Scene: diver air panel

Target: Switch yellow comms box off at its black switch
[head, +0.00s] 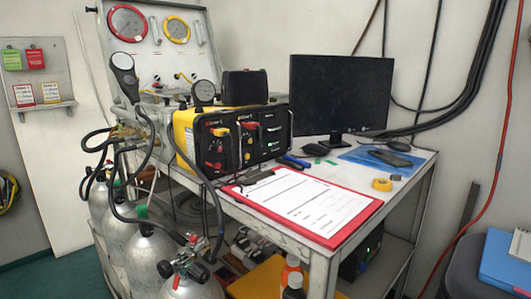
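The yellow comms box (182,134) stands on the left part of the white table, with a black front panel (247,141) facing right and toward me. The panel carries red knobs, red and yellow plugs, and cables. The black switch is too small to make out among these controls, and its position cannot be told. Neither of my grippers is in the head view.
A red clipboard (345,236) with paper lies at the table's front edge. A monitor (341,92), blue folder (368,161) and yellow tape roll (382,184) stand or lie behind. Gas cylinders (151,253) with hoses crowd the front left. A gauge panel (160,45) rises behind the box.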

